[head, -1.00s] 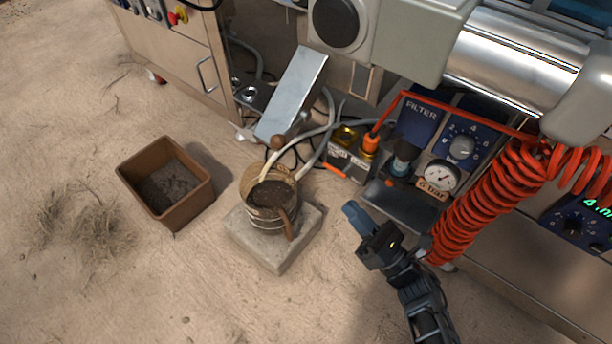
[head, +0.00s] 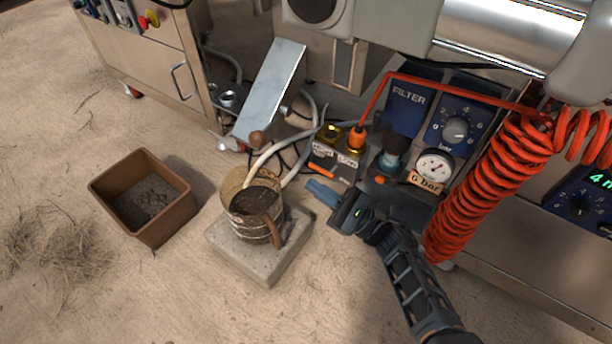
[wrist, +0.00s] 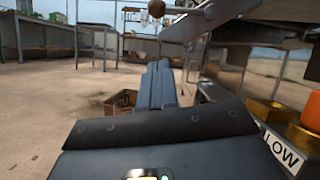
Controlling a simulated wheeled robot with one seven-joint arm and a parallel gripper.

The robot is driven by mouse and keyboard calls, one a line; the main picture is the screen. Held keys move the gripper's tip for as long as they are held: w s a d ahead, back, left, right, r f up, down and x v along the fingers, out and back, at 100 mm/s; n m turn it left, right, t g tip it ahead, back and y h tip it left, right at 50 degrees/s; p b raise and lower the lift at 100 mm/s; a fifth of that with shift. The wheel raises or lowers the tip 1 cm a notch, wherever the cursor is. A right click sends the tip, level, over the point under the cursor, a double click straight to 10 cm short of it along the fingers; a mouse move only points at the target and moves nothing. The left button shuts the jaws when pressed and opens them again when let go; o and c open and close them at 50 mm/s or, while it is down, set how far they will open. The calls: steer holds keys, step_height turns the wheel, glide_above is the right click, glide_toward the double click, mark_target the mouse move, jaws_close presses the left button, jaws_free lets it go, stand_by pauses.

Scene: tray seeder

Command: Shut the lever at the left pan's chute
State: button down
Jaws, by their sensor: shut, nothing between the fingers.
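A slanted metal chute (head: 270,90) comes down at the machine's front in the head view. A round brown knob (head: 257,138), seemingly the lever's end, shows at its lower end, above the bucket. The knob also shows at the top edge of the wrist view (wrist: 156,8), up beyond my fingers. The lever's rod and pivot are hard to make out. My gripper (head: 318,190) is shut and empty, right of the bucket and below the yellow-capped box, apart from the knob. Its blue fingers also show in the wrist view (wrist: 160,82). I cannot make out a pan.
A bucket of dark soil (head: 240,213) stands on a stone block (head: 262,262) below the chute. A brown square box (head: 175,222) is at left. A box with yellow and orange caps (head: 335,158), gauge (head: 433,165) and red coiled hose (head: 475,190) crowd the right. Pale hoses run behind the bucket.

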mark_target(271, 127)
steer(key=w+a+r, duration=0.4)
steer(key=a+r, duration=0.3)
steer(key=a, duration=0.1)
steer(key=shift+a, duration=0.2)
steer(key=shift+s+r, duration=0.15)
